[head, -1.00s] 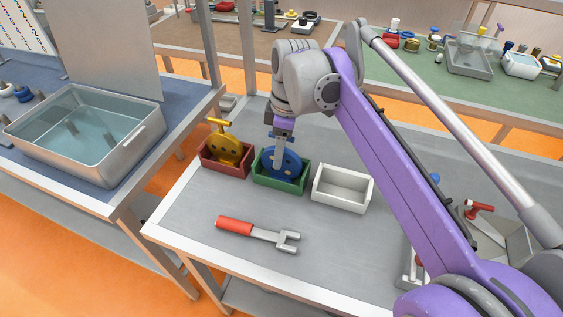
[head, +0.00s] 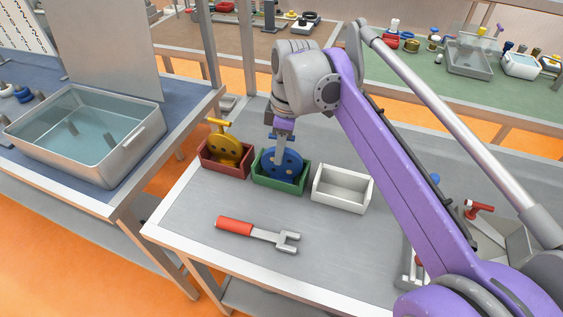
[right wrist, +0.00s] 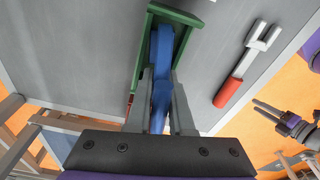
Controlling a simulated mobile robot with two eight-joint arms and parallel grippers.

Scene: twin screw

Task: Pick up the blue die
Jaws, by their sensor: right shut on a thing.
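The blue die (head: 291,164) is a round blue disc with holes and a bar on top. It stands upright in the green box (head: 287,186). My right gripper (head: 280,155) points down over the box and is shut on the die. In the right wrist view the blue die (right wrist: 161,68) lies between the two grey fingers (right wrist: 162,100), its lower part inside the green box (right wrist: 178,17). The fingers hide part of the die. My left gripper (right wrist: 264,108) shows at the right of the right wrist view, its fingers apart and empty. It is not in the head view.
A red box (head: 224,168) with a yellow die (head: 226,149) stands close on the left. An empty white box (head: 341,188) stands on the right. A red-handled fork tool (head: 258,233) lies in front. The bench between the tool and boxes is clear.

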